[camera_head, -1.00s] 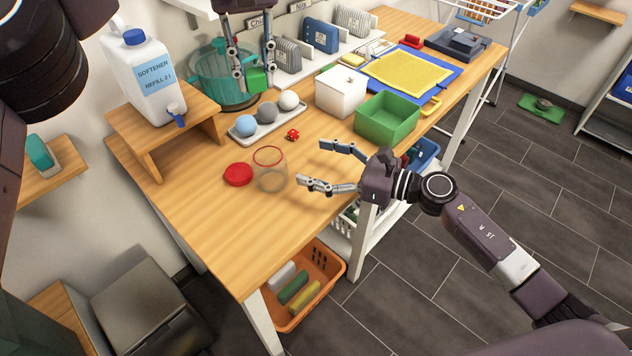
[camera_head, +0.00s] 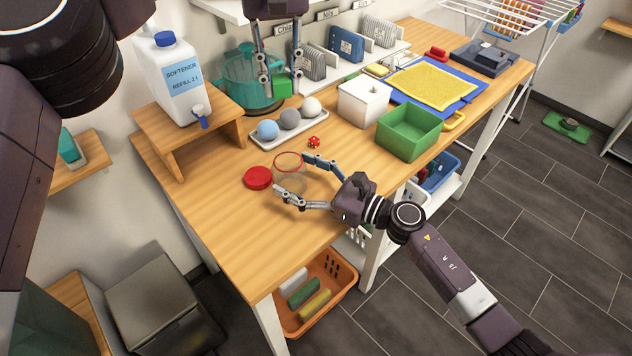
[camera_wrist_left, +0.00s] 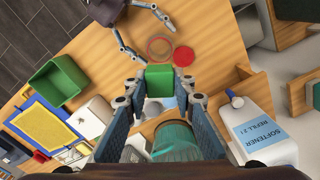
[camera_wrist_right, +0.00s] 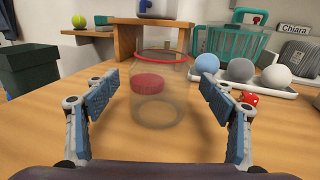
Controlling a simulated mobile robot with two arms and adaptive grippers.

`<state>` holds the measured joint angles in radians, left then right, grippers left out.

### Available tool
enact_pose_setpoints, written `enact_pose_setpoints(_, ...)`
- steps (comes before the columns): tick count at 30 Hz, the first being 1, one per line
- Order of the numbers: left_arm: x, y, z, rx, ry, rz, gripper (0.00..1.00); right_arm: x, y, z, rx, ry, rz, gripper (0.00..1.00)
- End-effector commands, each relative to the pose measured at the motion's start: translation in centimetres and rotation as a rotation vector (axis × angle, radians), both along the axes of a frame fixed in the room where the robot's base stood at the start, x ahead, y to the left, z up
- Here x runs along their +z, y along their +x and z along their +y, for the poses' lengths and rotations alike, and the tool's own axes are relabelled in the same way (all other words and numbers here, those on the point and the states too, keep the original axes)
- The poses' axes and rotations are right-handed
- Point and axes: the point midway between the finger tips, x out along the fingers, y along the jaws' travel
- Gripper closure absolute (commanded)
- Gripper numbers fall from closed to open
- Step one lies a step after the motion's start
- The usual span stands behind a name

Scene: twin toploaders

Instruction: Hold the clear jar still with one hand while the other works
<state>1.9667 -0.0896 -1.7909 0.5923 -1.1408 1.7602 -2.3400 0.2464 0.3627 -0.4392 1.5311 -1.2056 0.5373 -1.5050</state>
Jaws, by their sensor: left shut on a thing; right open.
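The clear jar (camera_head: 290,177) with a red rim stands upright on the table. It also shows in the right wrist view (camera_wrist_right: 160,95). A red lid (camera_head: 258,178) lies flat on the table just left of it. My right gripper (camera_head: 290,176) is open, with its fingers on either side of the jar; in the right wrist view there is space between each finger and the glass. My left gripper (camera_head: 280,82) is shut on a green block (camera_wrist_left: 159,79), held up near the teal pot. The jar looks empty.
A teal pot (camera_head: 240,82) and a tray of balls (camera_head: 262,139) stand behind the jar. A red die (camera_head: 314,142) lies near it. A green bin (camera_head: 408,131) and a white box (camera_head: 362,103) are to the right. A softener jug (camera_head: 178,85) stands on a riser. The front-left tabletop is clear.

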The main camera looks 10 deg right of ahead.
Motion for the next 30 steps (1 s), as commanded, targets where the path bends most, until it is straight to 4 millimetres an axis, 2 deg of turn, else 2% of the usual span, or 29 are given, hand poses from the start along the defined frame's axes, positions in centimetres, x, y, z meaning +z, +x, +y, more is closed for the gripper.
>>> enact_pose_setpoints(6, 0.0, 0.0, 0.0, 0.000, 0.000, 0.000, 0.90, 0.0, 1.3, 1.6, -0.001, 0.000, 0.000, 0.24)
enact_pose_setpoints(16, 0.0, 0.0, 0.0, 0.000, 0.000, 0.000, 0.90, 0.0, 1.4, 1.9, -0.001, -0.001, 0.001, 0.24)
enact_pose_setpoints(27, 0.0, 0.0, 0.0, 0.000, 0.000, 0.000, 0.90, 0.0, 1.4, 1.8, -0.001, -0.001, 0.001, 0.64)
enact_pose_setpoints(30, 0.0, 0.0, 0.0, 0.000, 0.000, 0.000, 0.90, 0.0, 1.4, 1.8, -0.001, -0.001, 0.001, 0.72)
